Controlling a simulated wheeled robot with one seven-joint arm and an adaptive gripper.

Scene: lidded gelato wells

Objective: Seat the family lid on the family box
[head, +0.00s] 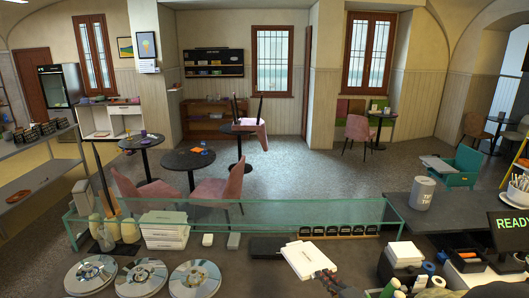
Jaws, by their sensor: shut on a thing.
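A white, flat, rectangular piece, which looks like the family lid (308,258), is held tilted above the counter at the lower middle. My gripper (325,277), dark with a little red, is shut on its near right edge. My gripper partly covers that edge. Several white boxes with printed labels are stacked (163,232) on the counter at the left. I cannot tell which thing is the family box. A black flat item (267,247) lies on the counter just left of the held piece.
Several round metal well lids (142,278) lie at the lower left. A glass guard (230,215) runs along the counter's far side, with small black labels (340,231) beneath it. A grey tub (422,193), white stack (403,254) and screen (510,227) stand at the right.

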